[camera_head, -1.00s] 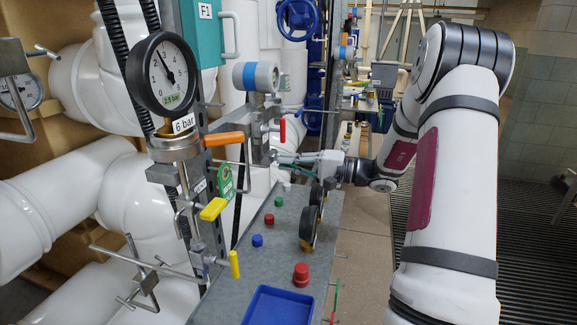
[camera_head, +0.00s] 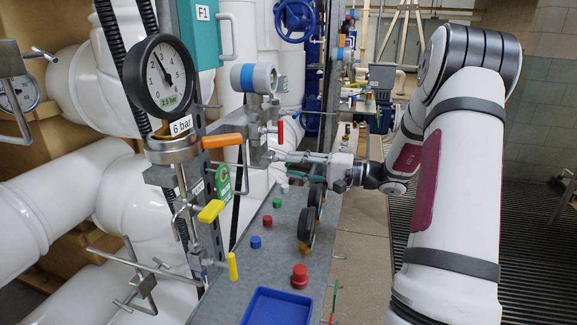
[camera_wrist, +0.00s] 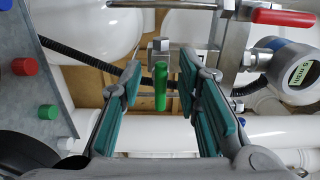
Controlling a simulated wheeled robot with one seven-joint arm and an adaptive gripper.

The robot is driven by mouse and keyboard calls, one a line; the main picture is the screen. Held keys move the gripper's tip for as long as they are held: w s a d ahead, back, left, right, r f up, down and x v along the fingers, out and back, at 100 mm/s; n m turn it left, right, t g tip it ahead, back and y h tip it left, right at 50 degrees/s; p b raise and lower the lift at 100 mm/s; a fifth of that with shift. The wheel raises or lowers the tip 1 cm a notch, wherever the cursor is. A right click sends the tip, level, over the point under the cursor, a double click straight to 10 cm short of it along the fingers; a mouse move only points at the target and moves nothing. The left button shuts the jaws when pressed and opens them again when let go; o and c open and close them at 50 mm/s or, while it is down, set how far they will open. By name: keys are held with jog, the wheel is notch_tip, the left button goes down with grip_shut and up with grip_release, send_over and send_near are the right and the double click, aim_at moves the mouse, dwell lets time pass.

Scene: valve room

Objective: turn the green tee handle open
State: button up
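The green tee handle (camera_wrist: 161,86) shows in the wrist view as a short green grip below a metal valve body (camera_wrist: 160,53). It lies between the two teal finger pads of my gripper (camera_wrist: 158,82). The fingers are open, with a gap on each side of the handle; no contact shows. In the head view my gripper (camera_head: 288,166) reaches left over the grey panel, near the pipework. There I cannot make out the green handle at the fingertips.
A red lever (camera_wrist: 284,17) and a round gauge (camera_wrist: 300,72) are to the right in the wrist view. In the head view, an orange lever (camera_head: 222,141), a yellow lever (camera_head: 211,211), black round parts (camera_head: 306,224) and a blue tray (camera_head: 277,307) are nearby.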

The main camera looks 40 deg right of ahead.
jog(key=v, duration=0.9)
jog(key=shift+s+d, duration=0.15)
jog(key=s+a+r+n+g, duration=0.25)
jog(key=a+g, duration=0.35)
jog(key=a, duration=0.7)
jog(key=s+a+r+n+g, duration=0.25)
jog(key=s+a+g, duration=0.2)
jog(key=a, duration=0.85)
jog(key=s+a+n+g+h, duration=0.35)
jog(key=s+a+h, duration=0.3)
jog(key=s, duration=0.55)
jog(key=s+d+f+n+t+h, duration=0.1)
jog(key=s+d+f+n+h, duration=0.15)
jog(key=s+h, duration=0.4)
notch_tip(320, 180, up, 15)
jog(key=s+t+y+p, duration=0.1)
jog(key=t+y+p, duration=0.1)
jog(key=p, duration=1.2)
jog(key=shift+s+m+t, duration=0.35)
jog(key=shift+m+t, duration=0.05)
jog(key=shift+t, duration=0.1)
